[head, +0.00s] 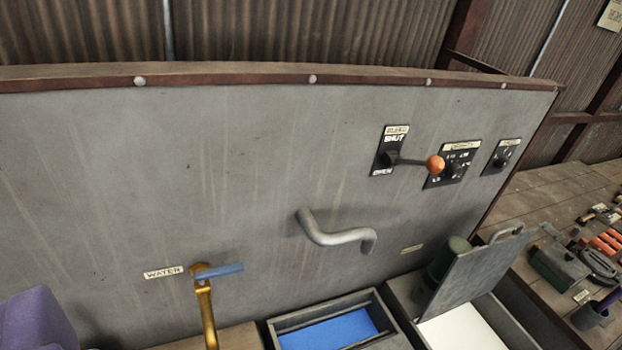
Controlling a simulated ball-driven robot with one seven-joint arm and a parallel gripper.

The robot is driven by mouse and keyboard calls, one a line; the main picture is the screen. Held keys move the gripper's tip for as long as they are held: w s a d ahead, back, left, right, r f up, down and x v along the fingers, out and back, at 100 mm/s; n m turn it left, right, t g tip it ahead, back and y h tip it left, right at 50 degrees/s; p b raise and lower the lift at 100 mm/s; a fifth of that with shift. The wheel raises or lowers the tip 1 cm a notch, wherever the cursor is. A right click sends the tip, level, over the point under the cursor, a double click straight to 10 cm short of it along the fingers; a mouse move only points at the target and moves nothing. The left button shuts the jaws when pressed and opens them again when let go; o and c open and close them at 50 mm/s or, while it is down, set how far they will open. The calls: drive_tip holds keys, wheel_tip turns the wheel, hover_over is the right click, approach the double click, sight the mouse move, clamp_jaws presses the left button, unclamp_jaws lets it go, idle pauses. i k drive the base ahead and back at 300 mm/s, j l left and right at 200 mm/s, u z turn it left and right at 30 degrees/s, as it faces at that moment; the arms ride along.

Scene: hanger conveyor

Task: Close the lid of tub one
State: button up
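Two grey tubs stand at the bottom of the view. The tub in the middle (382,304) is open at the top and shows a bright blue inside. The tub to its right (505,322) shows a white inside. A grey lid (472,268) with a handle on its upper edge stands raised and tilted over that right tub. I cannot read which tub is number one. The lower parts of both tubs are cut off by the frame. My gripper is not in view.
A grey panel (230,190) rises behind the tubs. It carries a bent spout (335,237), an orange-knobbed lever (435,165) and a brass water tap (206,305) with a blue handle. A dark green cylinder (447,260) stands behind the lid. Tools clutter a wooden bench (560,195) at right.

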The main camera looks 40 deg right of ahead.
sight(473, 273)
drive_tip(key=z, duration=2)
drive_tip(key=i+l+u, duration=0.1)
drive_tip(key=i+l, duration=0.2)
drive_tip(key=i+l+u, duration=0.1)
drive_tip(key=i+l, duration=0.2)
drive_tip(key=l, duration=0.2)
drive_tip(key=i+l+u, duration=0.15)
drive_tip(key=l, duration=0.3)
drive_tip(key=i+j, duration=0.05)
drive_tip(key=i, duration=0.05)
